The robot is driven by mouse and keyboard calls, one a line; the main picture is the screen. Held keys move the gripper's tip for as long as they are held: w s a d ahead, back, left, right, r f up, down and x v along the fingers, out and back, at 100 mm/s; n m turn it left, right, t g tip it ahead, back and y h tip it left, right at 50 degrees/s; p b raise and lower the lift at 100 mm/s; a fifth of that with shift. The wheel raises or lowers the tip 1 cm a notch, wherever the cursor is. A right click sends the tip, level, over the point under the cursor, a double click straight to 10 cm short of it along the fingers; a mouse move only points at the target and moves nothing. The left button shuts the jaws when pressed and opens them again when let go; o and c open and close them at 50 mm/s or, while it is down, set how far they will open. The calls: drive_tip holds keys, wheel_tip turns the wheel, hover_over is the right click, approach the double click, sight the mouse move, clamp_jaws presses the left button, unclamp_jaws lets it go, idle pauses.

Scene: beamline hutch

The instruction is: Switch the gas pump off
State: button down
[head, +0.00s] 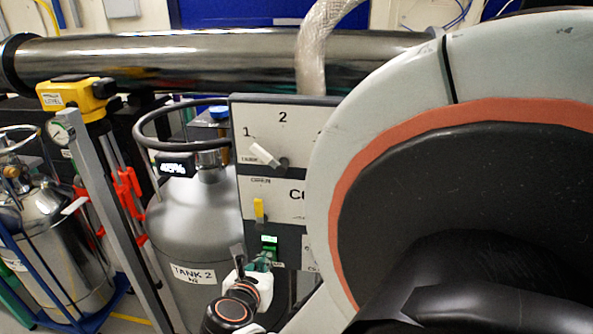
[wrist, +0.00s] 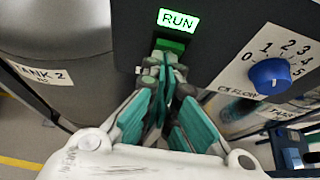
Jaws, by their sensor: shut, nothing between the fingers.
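The control panel (head: 285,115) stands in front of the grey tank. Low on it a small display (head: 269,239) is lit green; it reads RUN in the wrist view (wrist: 176,20). Just under it is a green switch (wrist: 170,46), partly hidden by my fingertips. My gripper (head: 264,262) is shut and empty, its teal fingers together. In the wrist view the fingertips (wrist: 160,62) are right at the switch's lower edge; I cannot tell whether they touch it. No label naming the gas pump can be read.
A blue dial (wrist: 271,76) marked FLOW sits right of the switch. Tank 2 (head: 185,235) stands close on the left. My arm covers the right side of the head view.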

drive_tip(key=shift+w+d+r+g+p, duration=0.15)
drive_tip(key=shift+r+g+p, duration=0.35)
drive_tip(key=shift+r+p, duration=0.55)
drive_tip(key=shift+f, duration=0.1)
